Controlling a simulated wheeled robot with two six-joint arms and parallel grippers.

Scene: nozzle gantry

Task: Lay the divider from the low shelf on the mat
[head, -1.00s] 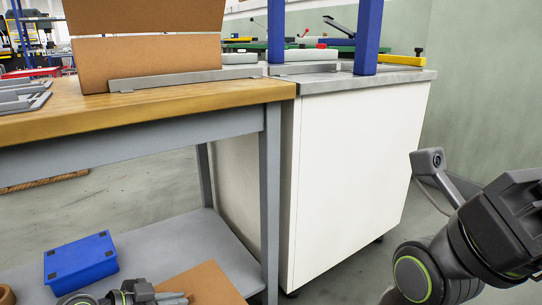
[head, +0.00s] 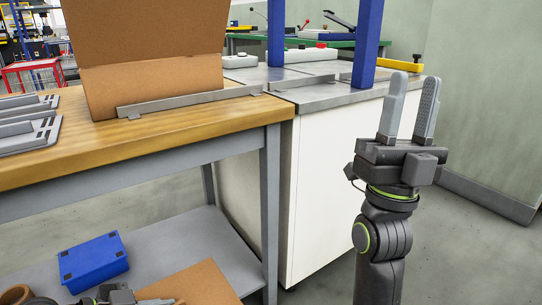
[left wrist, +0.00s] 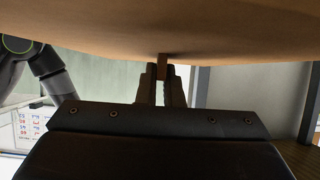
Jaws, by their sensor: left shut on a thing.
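A flat brown board (head: 205,284), which looks like the divider, shows at the bottom of the head view over the low shelf (head: 190,238). My left gripper (head: 165,301) is at its left edge, partly cut off by the frame. In the left wrist view the left fingers (left wrist: 161,84) are shut on a narrow brown part of a broad brown panel (left wrist: 160,28) that fills the top. Whether the board touches the shelf I cannot tell. My right gripper (head: 411,85) is raised, open and empty before the white cabinet. I cannot make out the mat.
A blue box (head: 93,262) and a brown round thing (head: 16,294) are on the low shelf. The wooden bench top (head: 170,128) above carries a tall cardboard box (head: 150,60), a grey metal strip (head: 190,100) and grey flat parts (head: 28,135). A white cabinet (head: 325,180) adjoins it.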

